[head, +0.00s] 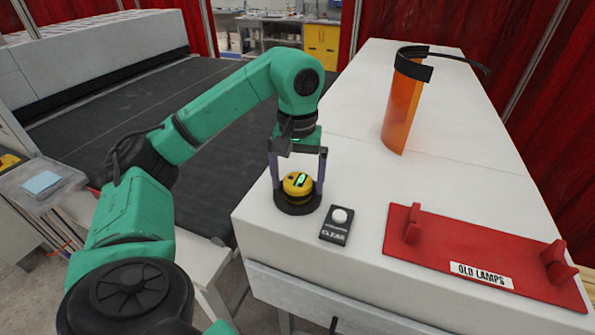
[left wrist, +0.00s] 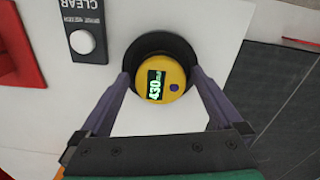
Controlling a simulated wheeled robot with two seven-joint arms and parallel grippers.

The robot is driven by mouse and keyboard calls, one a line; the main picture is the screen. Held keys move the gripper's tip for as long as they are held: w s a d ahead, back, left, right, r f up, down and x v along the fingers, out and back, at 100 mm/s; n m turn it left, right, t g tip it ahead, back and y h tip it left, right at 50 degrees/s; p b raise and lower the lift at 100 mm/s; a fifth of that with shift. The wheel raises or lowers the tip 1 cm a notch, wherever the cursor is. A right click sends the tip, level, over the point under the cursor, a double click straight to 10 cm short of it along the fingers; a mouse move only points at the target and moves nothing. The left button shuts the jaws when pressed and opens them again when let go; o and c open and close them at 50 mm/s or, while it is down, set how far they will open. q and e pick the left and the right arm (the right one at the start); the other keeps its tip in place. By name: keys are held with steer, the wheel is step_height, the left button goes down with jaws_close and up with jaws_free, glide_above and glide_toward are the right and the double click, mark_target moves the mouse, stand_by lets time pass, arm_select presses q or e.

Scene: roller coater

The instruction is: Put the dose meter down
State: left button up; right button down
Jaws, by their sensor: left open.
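The dose meter (head: 297,183) is a round yellow device with a lit green display. It sits in a round black holder (head: 297,206) near the front left corner of the white cabinet top. In the left wrist view the meter (left wrist: 161,78) reads "430" and lies inside the dark ring of the holder (left wrist: 142,48). My left gripper (head: 297,185) points down over it with its fingers on either side. My right gripper is not in view.
A black "CLEAR" box with a white button (head: 340,216) stands just right of the holder. A red "OLD LAMPS" rack (head: 470,250) lies farther right. An orange curved shield (head: 402,105) stands behind. A dark conveyor bed (head: 110,115) is at left.

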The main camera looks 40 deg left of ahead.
mark_target(298, 181)
arm_select(q)
steer(key=shift+w+r+p, duration=0.1)
steer(key=shift+r+p, duration=0.25)
steer(key=shift+r, duration=0.4)
step_height(298, 181, up, 12)
steer(key=shift+f, duration=0.2)
stand_by(0.4)
